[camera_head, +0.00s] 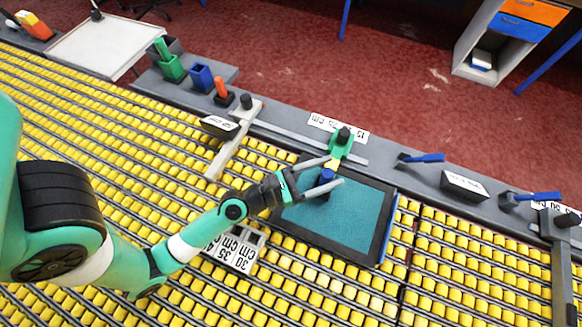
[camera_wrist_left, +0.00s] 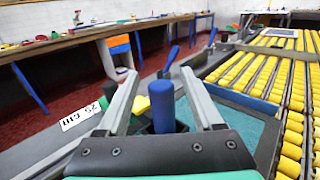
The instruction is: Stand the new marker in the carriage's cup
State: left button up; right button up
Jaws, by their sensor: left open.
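A yellow piece (camera_head: 331,164) sits between carriage and marker. My left gripper (camera_head: 332,173) is open, with a finger on each side of the marker. In the left wrist view the blue marker (camera_wrist_left: 162,106) rises between the spread fingers, apart from both, with the yellow piece (camera_wrist_left: 140,105) to its left. The marker's lower end is partly hidden; I cannot tell whether it sits in the cup. My right gripper is out of view.
A grey rail with size labels (camera_head: 338,127) runs behind the panel. On a plate at the back left are a green block (camera_head: 173,69), a blue block (camera_head: 201,78) and an orange marker (camera_head: 221,86). Blue-handled clamps (camera_head: 424,158) stand right. Yellow rollers surround the panel.

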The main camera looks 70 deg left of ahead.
pick_arm(q)
jog(key=s+b, duration=0.3)
jog(key=s, duration=0.8)
jog(key=shift+s, duration=0.35)
jog(key=shift+w, duration=0.15)
